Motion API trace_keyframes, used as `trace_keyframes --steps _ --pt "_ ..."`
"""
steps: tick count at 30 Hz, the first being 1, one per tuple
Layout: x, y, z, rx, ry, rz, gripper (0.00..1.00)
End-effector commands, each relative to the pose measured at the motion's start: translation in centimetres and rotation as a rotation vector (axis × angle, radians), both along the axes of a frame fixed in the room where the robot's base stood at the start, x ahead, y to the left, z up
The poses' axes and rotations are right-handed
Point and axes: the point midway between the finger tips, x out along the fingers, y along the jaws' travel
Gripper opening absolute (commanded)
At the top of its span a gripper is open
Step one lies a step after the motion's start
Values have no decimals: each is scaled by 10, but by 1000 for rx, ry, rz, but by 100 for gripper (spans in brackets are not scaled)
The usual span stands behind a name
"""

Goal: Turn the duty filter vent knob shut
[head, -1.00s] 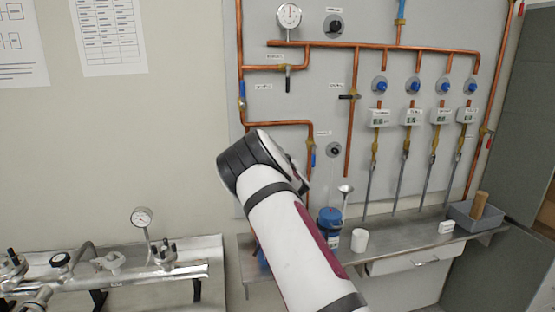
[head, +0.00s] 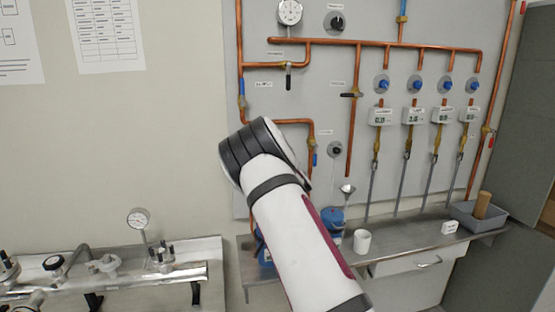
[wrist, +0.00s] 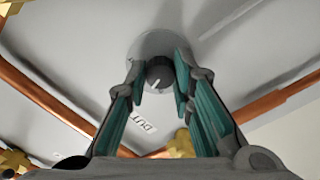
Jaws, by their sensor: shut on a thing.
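In the wrist view a dark round knob (wrist: 160,74) with a pale pointer line stands on a grey round base on the panel. A white label (wrist: 143,122) beside it, seen upside down, shows "DUT" with the rest cut off or hidden. My gripper (wrist: 160,82) has its teal-padded fingers on either side of the knob, shut on it. The pointer line is slanted in this view. In the head view my own arm hides both the gripper and this knob.
Copper pipes (head: 350,140) run across the grey panel close to my arm. Another black knob (head: 336,150) sits right of my arm. Below are a steel shelf with a white cup (head: 362,241), a blue container (head: 331,221) and a grey bin (head: 478,217).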

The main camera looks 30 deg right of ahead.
Motion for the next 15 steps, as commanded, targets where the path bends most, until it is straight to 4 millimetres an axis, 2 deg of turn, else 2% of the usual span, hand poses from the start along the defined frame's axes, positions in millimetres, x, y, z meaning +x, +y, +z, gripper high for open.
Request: trace_keyframes --steps 6,15 --pt "1 2 -1 -185 54 3 0" --pt "1 2 -2 -374 110 1 0"
